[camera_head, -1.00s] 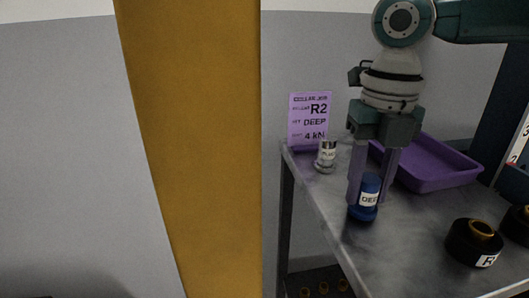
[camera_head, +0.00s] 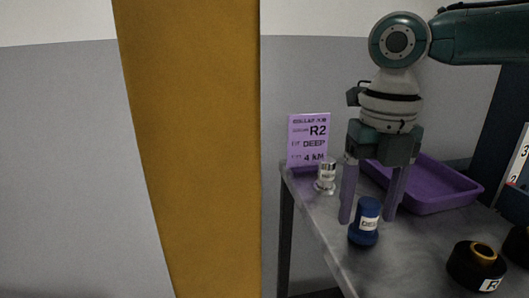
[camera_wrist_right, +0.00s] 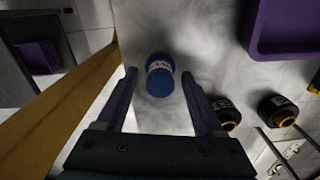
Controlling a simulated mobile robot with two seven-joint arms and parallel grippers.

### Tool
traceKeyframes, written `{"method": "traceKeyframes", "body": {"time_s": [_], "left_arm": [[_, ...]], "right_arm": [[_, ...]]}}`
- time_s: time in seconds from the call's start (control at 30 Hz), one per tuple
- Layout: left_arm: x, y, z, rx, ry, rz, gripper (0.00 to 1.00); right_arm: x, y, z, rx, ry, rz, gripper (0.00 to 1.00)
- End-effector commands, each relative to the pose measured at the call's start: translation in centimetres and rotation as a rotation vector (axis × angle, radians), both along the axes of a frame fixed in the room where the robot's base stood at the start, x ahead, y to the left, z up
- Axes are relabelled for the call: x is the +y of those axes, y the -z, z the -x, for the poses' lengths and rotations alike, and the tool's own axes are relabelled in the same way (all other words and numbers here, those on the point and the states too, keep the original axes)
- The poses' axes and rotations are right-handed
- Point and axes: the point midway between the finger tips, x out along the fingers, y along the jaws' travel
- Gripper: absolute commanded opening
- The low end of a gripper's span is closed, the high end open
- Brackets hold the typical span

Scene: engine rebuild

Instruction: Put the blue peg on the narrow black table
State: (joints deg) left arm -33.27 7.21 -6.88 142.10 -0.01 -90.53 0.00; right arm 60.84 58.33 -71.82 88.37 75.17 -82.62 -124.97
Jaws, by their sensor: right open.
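The blue peg (camera_head: 366,211) stands upright on a grey-topped table (camera_head: 345,262) with dark legs, near its left edge; its white label is partly readable. My right gripper (camera_head: 368,219) points down with its two fingers open. In the right wrist view the blue peg (camera_wrist_right: 160,82) lies between the spread fingertips (camera_wrist_right: 160,74), with a gap on each side. No other table that is clearly narrow and black shows. My left gripper is not in view.
A small silver cylinder (camera_head: 326,178) stands at the back left, by a purple sign (camera_head: 308,142). A purple tray (camera_head: 440,204) lies behind the gripper. Black parts with gold rings (camera_head: 472,268) stand at the right. A yellow pillar (camera_head: 190,150) rises left of the table.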

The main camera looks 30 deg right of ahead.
Motion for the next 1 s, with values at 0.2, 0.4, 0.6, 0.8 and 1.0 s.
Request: {"method": "traceKeyframes", "body": {"time_s": [0.2, 0.4, 0.6, 0.8, 1.0], "left_arm": [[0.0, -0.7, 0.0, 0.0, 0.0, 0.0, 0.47], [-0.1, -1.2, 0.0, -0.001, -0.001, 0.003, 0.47], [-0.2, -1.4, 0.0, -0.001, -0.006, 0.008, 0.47], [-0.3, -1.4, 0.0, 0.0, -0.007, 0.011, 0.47], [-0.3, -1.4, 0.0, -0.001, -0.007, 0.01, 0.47]], "right_arm": [[0.0, -4.7, -0.1, -0.006, 0.0, 0.0, 0.69], [0.0, -9.0, -0.1, -0.005, 0.001, -0.001, 0.69], [0.0, -11.2, -0.1, -0.002, 0.001, -0.001, 0.69], [0.0, -11.5, 0.0, 0.0, 0.0, -0.001, 0.69], [0.1, -11.4, 0.0, 0.0, 0.002, 0.0, 0.69]]}}
